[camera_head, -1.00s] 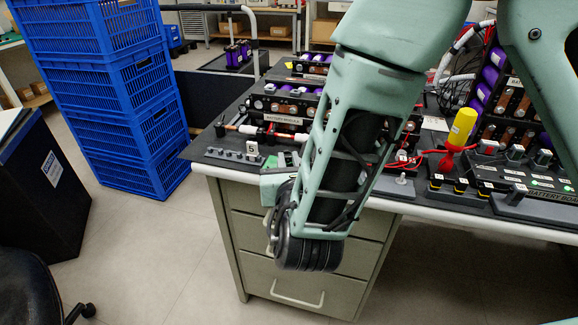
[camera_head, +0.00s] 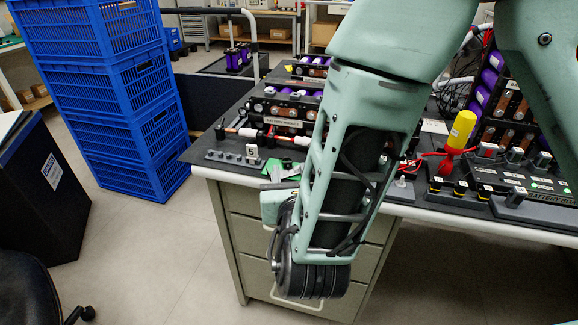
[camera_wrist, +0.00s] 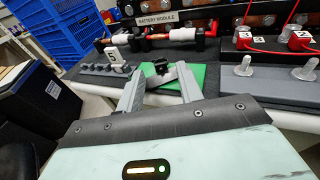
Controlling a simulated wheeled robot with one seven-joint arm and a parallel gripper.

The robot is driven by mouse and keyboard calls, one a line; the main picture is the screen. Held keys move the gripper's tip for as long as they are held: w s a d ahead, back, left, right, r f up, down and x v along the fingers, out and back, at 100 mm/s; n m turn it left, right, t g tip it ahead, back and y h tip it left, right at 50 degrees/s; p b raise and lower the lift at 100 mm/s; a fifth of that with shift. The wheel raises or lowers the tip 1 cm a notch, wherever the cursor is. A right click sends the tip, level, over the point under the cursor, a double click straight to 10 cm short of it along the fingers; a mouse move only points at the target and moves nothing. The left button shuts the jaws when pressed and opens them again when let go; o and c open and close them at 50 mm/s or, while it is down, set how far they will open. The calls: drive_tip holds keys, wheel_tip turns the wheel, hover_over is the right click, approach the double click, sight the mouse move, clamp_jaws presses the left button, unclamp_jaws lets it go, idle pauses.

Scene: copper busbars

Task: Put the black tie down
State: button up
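A small black tie (camera_wrist: 158,76) lies on a green pad (camera_wrist: 196,76) at the table's front edge in the wrist view. It sits ahead of and between my two grey fingers, which are spread apart. My gripper (camera_wrist: 160,80) is open, and I see no clear contact between the fingers and the tie. In the head view my gripper (camera_head: 279,180) is at the front edge of the table, partly hidden by my wrist. The green pad (camera_head: 302,174) shows beside it there, but I cannot make out the tie.
A grey peg rack (camera_head: 228,158) with a tag 5 stands left of the pad. The battery module (camera_head: 288,121) is behind. A yellow-handled tool (camera_head: 461,130) and battery board (camera_head: 525,190) are at right. Blue crates (camera_head: 125,95) stand left; the floor in front is clear.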

drive_tip(key=s+r, duration=0.1)
drive_tip(key=s, duration=0.8)
drive_tip(key=s+d+m+g+h, duration=0.2)
drive_tip(key=d+m+g+h, duration=0.3)
drive_tip(key=d+m, duration=0.3)
drive_tip(key=s+d+m+g+h, duration=0.2)
drive_tip(key=d+m+g+h, duration=0.35)
drive_tip(key=d, duration=0.45)
drive_tip(key=s+m+g+y, duration=0.5)
drive_tip(key=s+m, duration=0.2)
drive_tip(key=m, duration=0.2)
drive_tip(key=a+r+m+y, duration=0.1)
drive_tip(key=a+m+y, duration=0.4)
drive_tip(key=a+m, duration=0.1)
drive_tip(key=shift+s+a+r+g, duration=0.15)
drive_tip(key=shift+s+a+g, duration=0.3)
drive_tip(key=shift+a, duration=0.2)
drive_tip(key=shift+m, duration=0.25)
wheel_tip(320, 180, up, 24)
drive_tip(key=p, duration=2.3)
drive_tip(key=shift+f+p, duration=0.25)
drive_tip(key=shift+p, duration=0.15)
